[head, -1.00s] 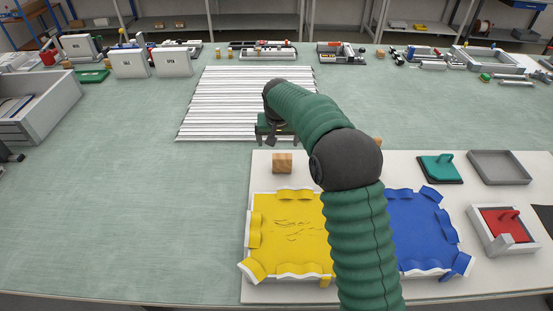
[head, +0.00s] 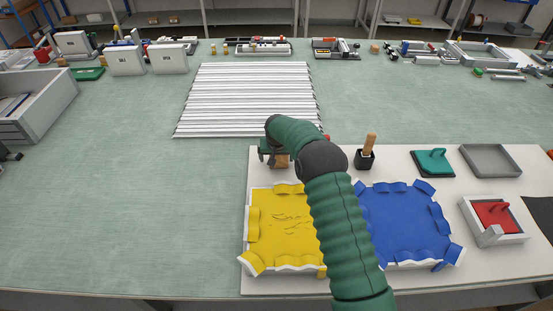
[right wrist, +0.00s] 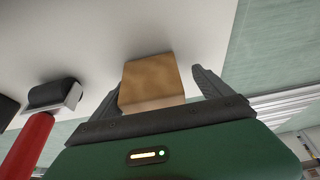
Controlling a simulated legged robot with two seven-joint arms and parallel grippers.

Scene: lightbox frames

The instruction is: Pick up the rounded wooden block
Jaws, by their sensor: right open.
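The wooden block (head: 281,162) is light brown with slightly softened edges. It sits on the white board (head: 265,172) just behind the yellow tray, partly hidden by my right gripper (head: 272,156). In the right wrist view the block (right wrist: 152,78) lies between the two fingers of my right gripper (right wrist: 158,88), which is open. A gap shows between the block and the right-hand finger; the left-hand finger is close to the block, and I cannot tell if it touches. My left gripper is not in view.
A yellow tray (head: 268,258) and a blue tray (head: 405,262) lie in front. A wooden handle (head: 370,143) stands in a black holder to the right. A ridged metal panel (head: 250,95) lies behind.

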